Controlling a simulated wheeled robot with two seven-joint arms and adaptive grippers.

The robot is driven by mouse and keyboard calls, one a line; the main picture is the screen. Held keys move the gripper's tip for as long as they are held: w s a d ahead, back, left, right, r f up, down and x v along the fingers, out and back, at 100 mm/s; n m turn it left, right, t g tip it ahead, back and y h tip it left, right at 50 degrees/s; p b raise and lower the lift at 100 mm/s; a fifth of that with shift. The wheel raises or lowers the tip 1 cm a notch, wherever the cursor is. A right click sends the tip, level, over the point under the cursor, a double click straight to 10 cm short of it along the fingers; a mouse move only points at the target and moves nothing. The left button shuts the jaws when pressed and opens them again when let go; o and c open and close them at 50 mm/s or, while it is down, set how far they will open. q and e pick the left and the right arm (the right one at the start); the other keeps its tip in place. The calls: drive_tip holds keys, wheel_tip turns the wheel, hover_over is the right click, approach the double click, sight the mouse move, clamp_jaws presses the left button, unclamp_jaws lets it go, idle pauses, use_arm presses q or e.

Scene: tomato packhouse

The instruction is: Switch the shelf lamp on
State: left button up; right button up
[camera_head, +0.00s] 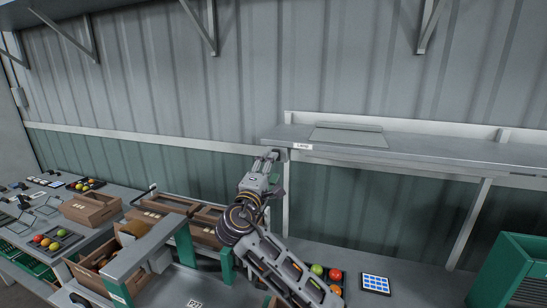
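A grey wall shelf (420,153) runs across the right half of the head view. A small white label (302,146), which seems to read "LAMP", sits on its front edge near the left end. No lamp body or switch can be made out there, and no glow shows under the shelf. My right gripper (271,158) is raised just left of the label, by the shelf's left end. I cannot tell whether it touches the shelf. Its fingers are small and seen from behind, so their opening is unclear. My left gripper is not in view.
A flat grey panel (348,136) lies on the shelf. Below are a dark tray of tomatoes (336,290), a blue-and-white pad (375,284) and a green crate (510,272). Cardboard boxes (91,208) stand at left. Wall brackets (430,25) hang above.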

drive_tip(key=shift+p+x, duration=0.65)
drive_tip(key=shift+x, duration=1.75)
drive_tip(key=c, duration=1)
drive_tip(key=shift+r+g, duration=0.2)
drive_tip(key=shift+g, duration=0.3)
drive_tip(key=shift+y, duration=0.4)
drive_tip(key=o, duration=1)
drive_tip(key=shift+s+a, duration=0.1)
drive_tip(key=shift+s, duration=0.05)
